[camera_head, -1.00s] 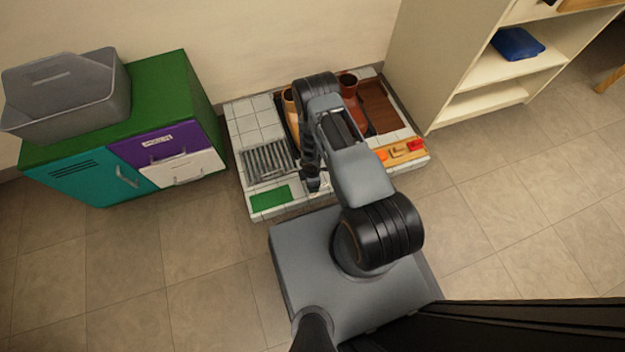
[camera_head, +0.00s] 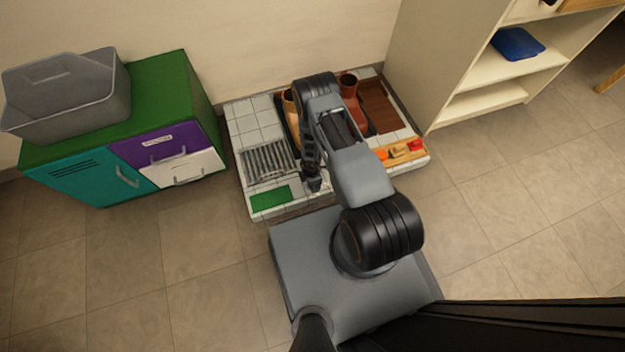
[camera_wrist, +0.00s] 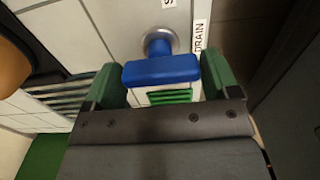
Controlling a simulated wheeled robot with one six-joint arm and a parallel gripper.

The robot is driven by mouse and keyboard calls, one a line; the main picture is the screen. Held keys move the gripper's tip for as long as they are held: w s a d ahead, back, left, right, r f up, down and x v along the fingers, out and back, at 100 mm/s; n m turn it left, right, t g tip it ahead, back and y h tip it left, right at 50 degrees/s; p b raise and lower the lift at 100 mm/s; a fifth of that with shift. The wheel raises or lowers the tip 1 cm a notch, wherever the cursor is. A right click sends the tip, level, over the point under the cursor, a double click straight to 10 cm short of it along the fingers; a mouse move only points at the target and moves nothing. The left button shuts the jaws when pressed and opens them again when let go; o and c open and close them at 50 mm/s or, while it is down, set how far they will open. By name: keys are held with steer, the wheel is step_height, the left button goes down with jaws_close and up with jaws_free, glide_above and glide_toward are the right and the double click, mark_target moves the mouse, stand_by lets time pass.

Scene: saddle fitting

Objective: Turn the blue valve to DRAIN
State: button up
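The blue valve (camera_wrist: 160,70) shows in the wrist view as a bar handle on a round metal base set in the white tiled surface. The bar lies crosswise in the picture. A DRAIN label (camera_wrist: 200,38) is just right of the base; another label, cut off at the top edge, shows only an S. My gripper (camera_wrist: 161,80) is open, its green fingers on either side of the bar's two ends. I cannot tell whether they touch it. In the head view my gripper (camera_head: 313,184) is low over the tiled platform's front, and the valve is hidden there.
The tiled platform (camera_head: 246,125) carries a metal grate (camera_head: 268,160), a green patch (camera_head: 270,198), brown boots (camera_head: 349,95) and a tray of coloured pieces (camera_head: 401,150). A cabinet (camera_head: 190,85) with a grey bin (camera_head: 65,105) stands left, shelves (camera_head: 440,60) right.

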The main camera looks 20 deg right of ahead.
steer(key=o, duration=0.3)
steer(key=shift+r, duration=0.15)
step_height(320, 180, up, 14)
steer(key=p, duration=1.2)
steer(key=shift+f, duration=0.2)
